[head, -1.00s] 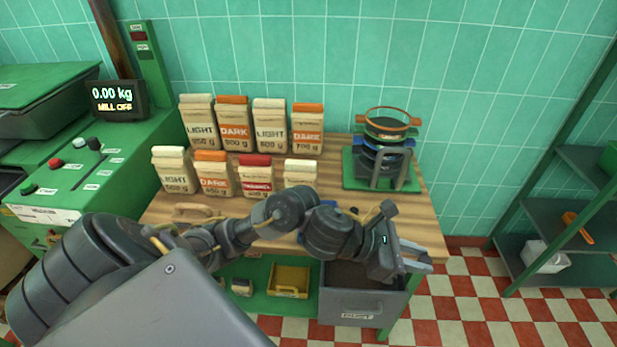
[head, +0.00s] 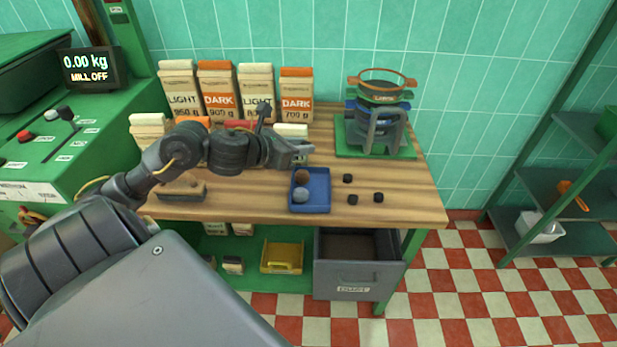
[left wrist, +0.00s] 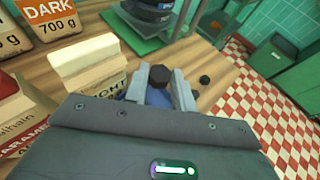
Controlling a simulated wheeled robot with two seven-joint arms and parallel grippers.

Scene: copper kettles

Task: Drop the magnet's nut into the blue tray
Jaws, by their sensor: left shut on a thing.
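The blue tray (head: 322,203) lies on the wooden table and holds a brown round thing (head: 302,175) and a grey-blue round thing (head: 300,195). My left gripper (head: 302,150) is above the table, over or just behind the tray's back edge. In the left wrist view, its two fingers are shut on a dark six-sided piece (left wrist: 158,75), which looks like the nut. Blue of the tray (left wrist: 155,97) shows between and below the fingers. I cannot make out a separate magnet. The held piece is not clear in the head view. My right gripper is not in view.
Several small black pieces (head: 352,199) lie right of the tray. Paper bags (head: 296,95) stand behind my left arm. A green stand with stacked sieves (head: 378,135) is at the back right. An open grey drawer (head: 356,272) is below the table's front edge.

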